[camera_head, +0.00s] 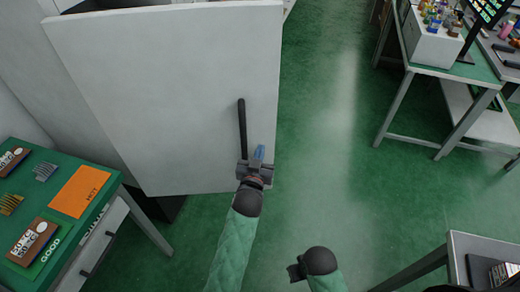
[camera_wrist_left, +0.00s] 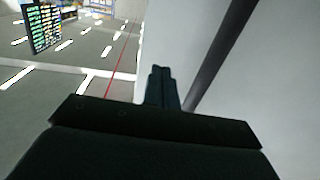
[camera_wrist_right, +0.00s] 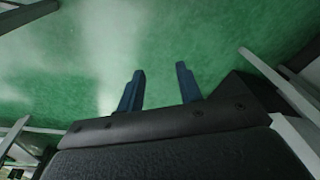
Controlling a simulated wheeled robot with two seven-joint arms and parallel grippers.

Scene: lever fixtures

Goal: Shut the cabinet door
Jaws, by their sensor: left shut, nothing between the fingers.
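The cabinet door (camera_head: 165,95) is a large pale grey panel in the head view, with a dark vertical bar handle (camera_head: 242,125) near its right edge. My left gripper (camera_head: 259,154) is in front of the door's lower right part, just below the handle. In the left wrist view its fingers (camera_wrist_left: 162,85) are together and empty, beside the door face (camera_wrist_left: 270,80) and left of the handle (camera_wrist_left: 215,55). I cannot tell whether they touch the door. My right gripper (camera_wrist_right: 160,85) is open and empty over the floor, away from the door. The door's inner side is hidden.
A green-topped table (camera_head: 110,182) with an orange sheet (camera_head: 80,192) and small boxes stands at the left. A workbench (camera_head: 480,70) is at the upper right and a grey cart (camera_head: 455,250) at the lower right. The green floor (camera_head: 330,130) between them is clear.

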